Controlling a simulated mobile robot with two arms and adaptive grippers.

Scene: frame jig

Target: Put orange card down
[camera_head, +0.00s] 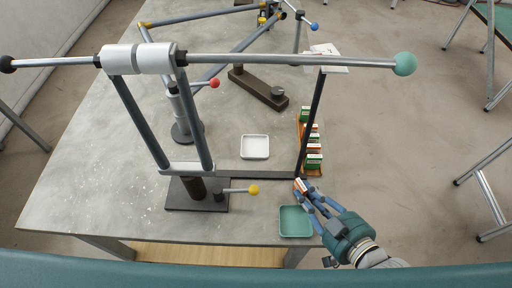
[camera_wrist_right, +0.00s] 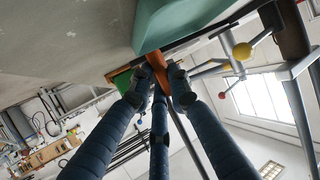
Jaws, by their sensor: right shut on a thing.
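The orange card (camera_head: 300,186) is held at the fingertips of my right gripper (camera_head: 304,191), just above the back edge of the teal tray (camera_head: 296,222) in the head view. In the right wrist view the orange card (camera_wrist_right: 157,66) shows as a narrow orange strip between the fingers of the right gripper (camera_wrist_right: 158,78), which are closed on it. The teal tray (camera_wrist_right: 175,20) is close beside it there. The fingers hide part of the card. My left gripper is not in view.
An orange rack (camera_head: 322,171) with several green-and-white cards stands behind the gripper, by a dark upright bar (camera_head: 313,115). A white tray (camera_head: 255,147) lies to the left. A yellow-knobbed lever (camera_head: 253,190) is near the teal tray. The table's left part is clear.

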